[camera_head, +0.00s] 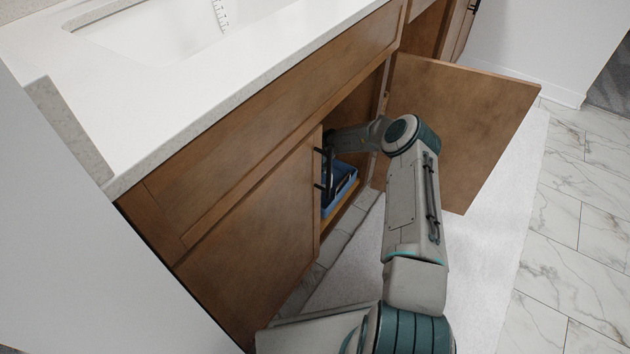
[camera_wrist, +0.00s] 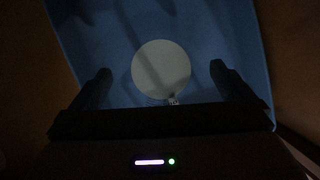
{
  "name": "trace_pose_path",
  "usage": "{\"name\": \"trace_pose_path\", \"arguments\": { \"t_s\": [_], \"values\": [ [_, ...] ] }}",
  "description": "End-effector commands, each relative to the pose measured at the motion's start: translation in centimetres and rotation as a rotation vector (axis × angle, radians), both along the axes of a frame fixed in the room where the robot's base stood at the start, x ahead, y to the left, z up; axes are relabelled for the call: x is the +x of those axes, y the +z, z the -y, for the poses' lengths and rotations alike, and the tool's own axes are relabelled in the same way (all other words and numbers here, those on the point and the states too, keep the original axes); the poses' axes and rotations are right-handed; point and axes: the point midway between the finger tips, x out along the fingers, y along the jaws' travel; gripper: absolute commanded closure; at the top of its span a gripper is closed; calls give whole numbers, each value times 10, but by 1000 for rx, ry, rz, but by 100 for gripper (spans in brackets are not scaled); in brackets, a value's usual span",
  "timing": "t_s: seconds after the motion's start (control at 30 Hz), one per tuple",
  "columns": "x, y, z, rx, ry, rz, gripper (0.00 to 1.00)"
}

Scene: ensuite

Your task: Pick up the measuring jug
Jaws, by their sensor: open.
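In the wrist view, a pale round object (camera_wrist: 161,70) lies inside a blue bin, with a small marked patch at its lower edge. I cannot tell whether it is the measuring jug; no handle or spout shows. My gripper (camera_wrist: 160,85) is open, its two dark fingers on either side of the round object's near edge, with gaps on both sides. Whether the fingers are level with it is unclear in the dim light. In the head view my arm reaches into the open cabinet, and the gripper is partly hidden by the door frame.
The blue bin (camera_head: 340,192) stands on the cabinet floor; its wall also shows in the wrist view (camera_wrist: 258,55). The left door (camera_head: 255,235) is shut, the right door (camera_head: 465,125) open. A strip with scale marks (camera_head: 220,14) shows in the sink (camera_head: 150,35).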

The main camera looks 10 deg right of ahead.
Motion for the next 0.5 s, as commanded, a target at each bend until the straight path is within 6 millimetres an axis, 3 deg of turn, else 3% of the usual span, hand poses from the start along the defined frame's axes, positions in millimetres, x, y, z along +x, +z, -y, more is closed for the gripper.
{"name": "trace_pose_path", "arguments": {
  "t_s": [0.13, 0.17, 0.3, 0.5],
  "values": [
    [0, 1, 0, 0, 0, -1, 0],
    [0, 1, 0, 0, 0, -1, 6],
    [0, 1, 0, 0, 0, -1, 44],
    [0, 1, 0, 0, 0, 0, 47]
  ]
}}
